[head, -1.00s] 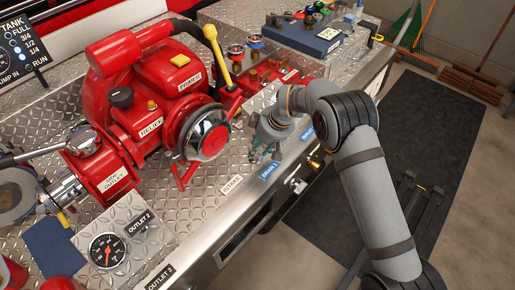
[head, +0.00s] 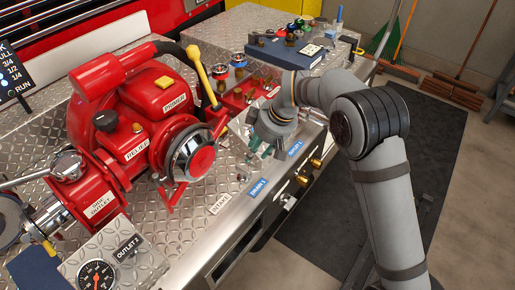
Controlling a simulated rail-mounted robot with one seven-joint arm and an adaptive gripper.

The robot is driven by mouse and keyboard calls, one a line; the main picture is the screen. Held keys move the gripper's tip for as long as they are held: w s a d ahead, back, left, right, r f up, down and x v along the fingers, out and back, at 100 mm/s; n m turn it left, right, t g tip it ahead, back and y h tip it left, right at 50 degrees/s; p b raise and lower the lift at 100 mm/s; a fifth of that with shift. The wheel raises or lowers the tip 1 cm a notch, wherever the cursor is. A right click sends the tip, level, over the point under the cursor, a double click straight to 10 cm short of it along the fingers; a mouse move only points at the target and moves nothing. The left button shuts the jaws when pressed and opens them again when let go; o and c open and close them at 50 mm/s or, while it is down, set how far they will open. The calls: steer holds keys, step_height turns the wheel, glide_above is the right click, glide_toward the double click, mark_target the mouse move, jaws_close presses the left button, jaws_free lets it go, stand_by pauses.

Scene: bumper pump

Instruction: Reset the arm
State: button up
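My arm (head: 375,160) reaches up from the lower right in the head view and bends over the front edge of the diamond-plate deck. My gripper (head: 255,143) is at its end, above the deck to the right of the red pump (head: 145,125). The fingers are small and partly hidden by the wrist, so I cannot tell whether they are open or shut. No held object is clear.
A yellow-handled lever (head: 200,72) rises behind the gripper. A blue case (head: 290,52) and several coloured caps lie at the back. Brass and steel fittings (head: 303,180) stick out of the front panel under the arm. A pressure gauge (head: 96,275) stands at the lower left. Open floor is at the right.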

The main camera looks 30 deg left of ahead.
mark_target(245, 169)
steer(key=x, duration=1.2)
steer(key=shift+d, duration=0.1)
steer(key=shift+r+p, duration=0.15)
steer(key=shift+p, duration=0.6)
steer(key=shift+m+p, duration=0.4)
steer(key=shift+p, duration=0.05)
steer(key=shift+f+b, duration=0.35)
